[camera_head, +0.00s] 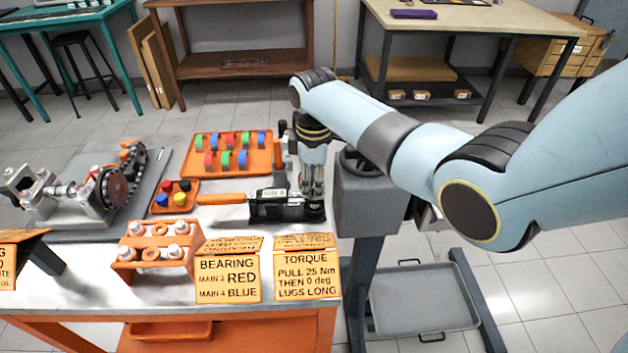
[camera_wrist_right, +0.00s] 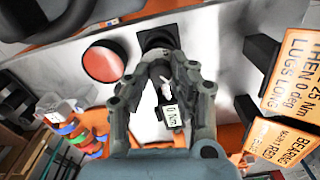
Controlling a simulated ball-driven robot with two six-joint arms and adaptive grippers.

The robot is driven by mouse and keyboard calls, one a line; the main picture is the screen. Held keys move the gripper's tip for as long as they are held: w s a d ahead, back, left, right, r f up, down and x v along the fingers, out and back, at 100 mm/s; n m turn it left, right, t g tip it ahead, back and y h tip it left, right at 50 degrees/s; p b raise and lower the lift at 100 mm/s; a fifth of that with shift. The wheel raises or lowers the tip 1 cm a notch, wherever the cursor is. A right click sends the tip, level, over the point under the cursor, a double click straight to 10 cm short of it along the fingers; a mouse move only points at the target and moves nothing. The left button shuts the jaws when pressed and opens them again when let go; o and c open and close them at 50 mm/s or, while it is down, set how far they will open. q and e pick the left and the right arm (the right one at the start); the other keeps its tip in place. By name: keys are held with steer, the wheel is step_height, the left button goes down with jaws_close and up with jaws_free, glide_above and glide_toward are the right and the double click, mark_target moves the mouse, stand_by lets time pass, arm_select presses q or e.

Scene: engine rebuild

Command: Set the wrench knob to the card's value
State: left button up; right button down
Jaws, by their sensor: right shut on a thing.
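The torque card (camera_head: 306,282) stands at the table's front right and reads pull 25 Nm, then 0 deg, lugs long. It also shows in the right wrist view (camera_wrist_right: 288,62). The wrench has an orange handle (camera_head: 222,199) pointing left and a dark body (camera_head: 268,208) at the table's right side. My right gripper (camera_head: 314,212) points down at the body's right end. In the right wrist view its fingers (camera_wrist_right: 160,62) close in at the black knob (camera_wrist_right: 157,38), partly hidden by them. A small display (camera_wrist_right: 172,115) between the fingers seems to read 0 Nm. My left gripper is out of view.
A bearing card (camera_head: 227,280) stands left of the torque card. An orange tray (camera_head: 262,166) of coloured shells lies behind the wrench. An orange rack (camera_head: 146,262) and an engine assembly (camera_head: 100,200) are to the left. A grey pedestal (camera_head: 365,200) stands right of the table.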

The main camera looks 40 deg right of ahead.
steer(key=n+p, duration=0.2)
steer(key=n, duration=0.1)
steer(key=shift+r+n, duration=0.1)
steer(key=shift+n, duration=0.2)
steer(key=shift+n+p, duration=0.55)
steer(key=shift+n, duration=1.05)
steer(key=c, duration=1.1)
jaws_free()
